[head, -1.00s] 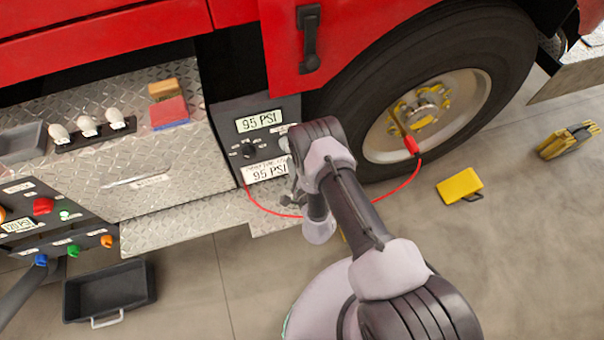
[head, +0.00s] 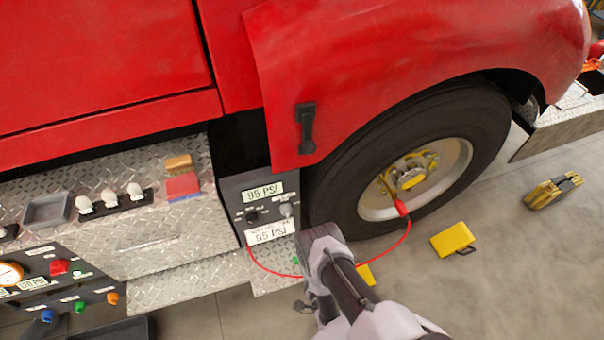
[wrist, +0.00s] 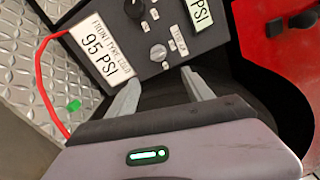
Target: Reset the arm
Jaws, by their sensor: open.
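My gripper (wrist: 162,75) is open and empty in the wrist view, its two pale fingers apart and pointing at the lower part of a dark tyre-pressure panel (wrist: 165,60). The panel also shows in the head view (head: 266,215), with two displays reading 95 PSI. In the head view my arm rises from the bottom edge in front of the truck's step. A grey part at the arm's end shows low there, but the fingers cannot be made out clearly.
A red hose (head: 398,236) runs from the panel to the truck's front wheel (head: 432,165), hanging in an arc behind my arm. A yellow chock (head: 453,240) and a folded yellow item (head: 553,190) lie on the floor at right. A dark tray (head: 112,330) is at lower left.

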